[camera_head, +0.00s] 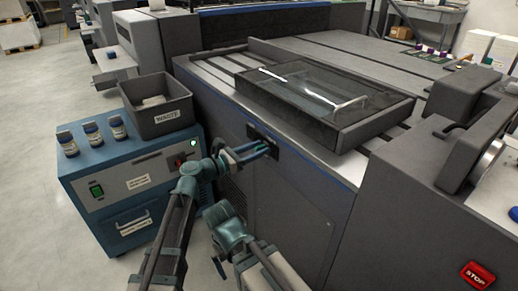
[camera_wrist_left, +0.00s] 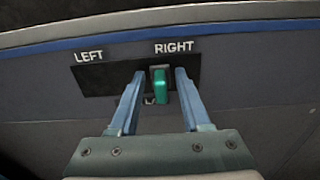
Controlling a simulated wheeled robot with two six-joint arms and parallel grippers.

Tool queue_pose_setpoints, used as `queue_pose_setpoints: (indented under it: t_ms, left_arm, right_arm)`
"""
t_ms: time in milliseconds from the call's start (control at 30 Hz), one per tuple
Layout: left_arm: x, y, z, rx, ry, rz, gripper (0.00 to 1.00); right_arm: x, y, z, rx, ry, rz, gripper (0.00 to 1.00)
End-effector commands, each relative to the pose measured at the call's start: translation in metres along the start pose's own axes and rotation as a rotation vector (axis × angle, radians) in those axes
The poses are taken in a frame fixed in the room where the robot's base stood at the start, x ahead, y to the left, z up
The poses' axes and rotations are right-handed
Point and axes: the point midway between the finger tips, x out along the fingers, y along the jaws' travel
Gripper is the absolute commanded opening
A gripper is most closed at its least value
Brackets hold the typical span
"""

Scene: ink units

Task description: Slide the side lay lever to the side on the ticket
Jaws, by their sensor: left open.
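The side lay lever (camera_wrist_left: 160,85) is a small green tab on a black plate (camera_wrist_left: 100,78), set in the grey machine's side. It stands at the right end of the plate, under the word RIGHT; the word LEFT is at the other end. My left gripper (camera_wrist_left: 156,82) is open, with one blue finger on each side of the lever. Small gaps show between fingers and lever. In the head view my left gripper (camera_head: 268,149) is at the black plate (camera_head: 262,134), where the lever is too small to make out. I cannot make out a ticket's text.
A blue cabinet (camera_head: 150,222) stands left of my left arm, carrying a grey waste bin (camera_head: 158,105) and several capped bottles (camera_head: 92,132). A glass-topped cover (camera_head: 325,95) lies on the machine above the plate.

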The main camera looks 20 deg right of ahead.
Motion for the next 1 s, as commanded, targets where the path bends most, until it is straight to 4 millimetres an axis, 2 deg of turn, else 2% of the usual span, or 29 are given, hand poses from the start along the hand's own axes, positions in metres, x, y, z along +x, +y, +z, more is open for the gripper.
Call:
queue_pose_setpoints:
  t_ms: [367, 633, 1000]
  left_arm:
    - [0.0050, -0.0004, 0.0000, 0.000, 0.000, 0.000, 0.47]
    - [0.0048, -0.0003, 0.0000, 0.000, 0.000, 0.000, 0.01]
    - [0.0047, -0.0003, 0.0000, 0.000, 0.000, 0.000, 0.00]
  right_arm:
    - [0.0000, 0.0000, 0.0000, 0.000, 0.000, 0.000, 1.00]
    - [0.0000, 0.0000, 0.0000, 0.000, 0.000, 0.000, 1.00]
    - [0.0000, 0.0000, 0.0000, 0.000, 0.000, 0.000, 1.00]
